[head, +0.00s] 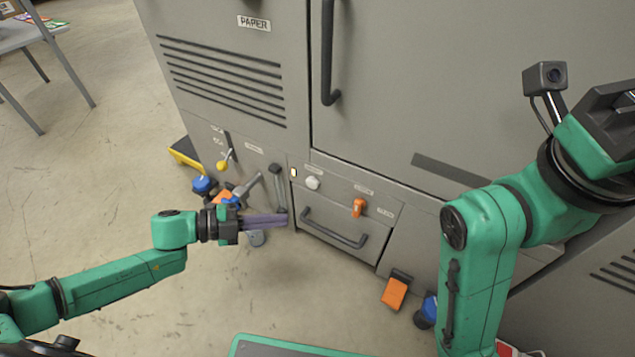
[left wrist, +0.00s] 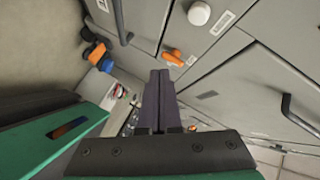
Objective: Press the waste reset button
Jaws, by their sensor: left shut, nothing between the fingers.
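A round white button (head: 313,183) with a small label above it sits on the grey machine's lower front panel. I take it for the waste reset button, but its label is too small to read. A round white button with a label also shows at the top of the left wrist view (left wrist: 199,13). My left gripper (head: 285,218) is shut and empty, close to the panel, below and left of the button and apart from it. Its purple fingers (left wrist: 158,75) point forward in the left wrist view. My right arm is at the right; its fingers are not visible.
An orange switch (head: 358,207) sits right of the button. A drawer with a dark handle (head: 335,230) is below. Levers (head: 277,180) and pedals (head: 395,292) jut from the machine. A table (head: 20,37) stands far left; the floor between is clear.

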